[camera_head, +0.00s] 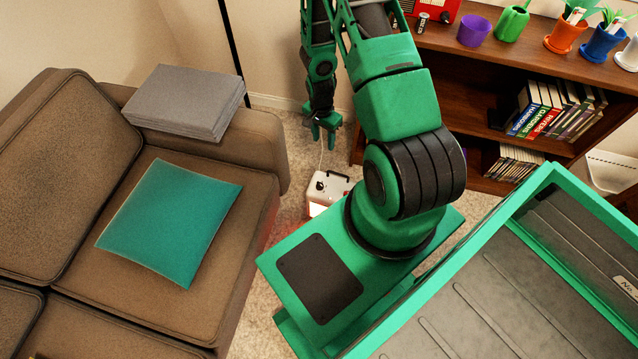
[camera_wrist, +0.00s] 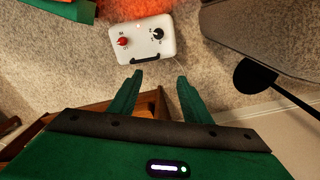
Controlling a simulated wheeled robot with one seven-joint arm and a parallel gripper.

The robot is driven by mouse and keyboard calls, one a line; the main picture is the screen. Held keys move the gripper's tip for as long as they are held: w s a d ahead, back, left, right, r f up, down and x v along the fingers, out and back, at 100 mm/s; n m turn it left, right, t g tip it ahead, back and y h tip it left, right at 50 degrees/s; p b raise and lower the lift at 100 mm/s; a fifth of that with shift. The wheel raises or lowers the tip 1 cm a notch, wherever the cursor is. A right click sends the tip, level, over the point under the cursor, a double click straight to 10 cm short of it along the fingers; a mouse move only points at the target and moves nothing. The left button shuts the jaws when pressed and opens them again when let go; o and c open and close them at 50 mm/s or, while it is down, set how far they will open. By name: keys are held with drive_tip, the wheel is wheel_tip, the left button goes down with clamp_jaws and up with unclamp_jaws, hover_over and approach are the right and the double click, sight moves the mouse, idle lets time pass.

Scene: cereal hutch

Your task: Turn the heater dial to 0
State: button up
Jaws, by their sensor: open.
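The white heater (camera_head: 328,191) stands on the carpet between the sofa and the wooden shelf. In the wrist view the heater (camera_wrist: 145,40) shows from above, with a dark handle, a red knob (camera_wrist: 123,42) on the left and a black dial (camera_wrist: 158,34) on the right. The dial's markings are too small to read. My gripper (camera_head: 322,134) hangs above and behind the heater in the head view, pointing down. In the wrist view my gripper's fingers (camera_wrist: 160,80) are apart with nothing between them, clear of the heater. My arm hides part of the floor around the heater.
A brown sofa (camera_head: 264,158) with a teal cushion (camera_head: 170,222) and a grey folded blanket (camera_head: 185,102) is on the left. A wooden shelf (camera_head: 480,95) with books and pots is on the right. A dark pole (camera_head: 231,45) stands behind. A narrow strip of carpet is free near the heater.

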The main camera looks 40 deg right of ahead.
drive_tip(key=m, duration=0.2)
approach(320, 184)
drive_tip(key=shift+y, duration=0.3)
drive_tip(key=f, duration=0.9)
drive_tip(key=shift+d, duration=0.25)
drive_tip(key=shift+r, duration=0.1)
drive_tip(key=c, duration=1)
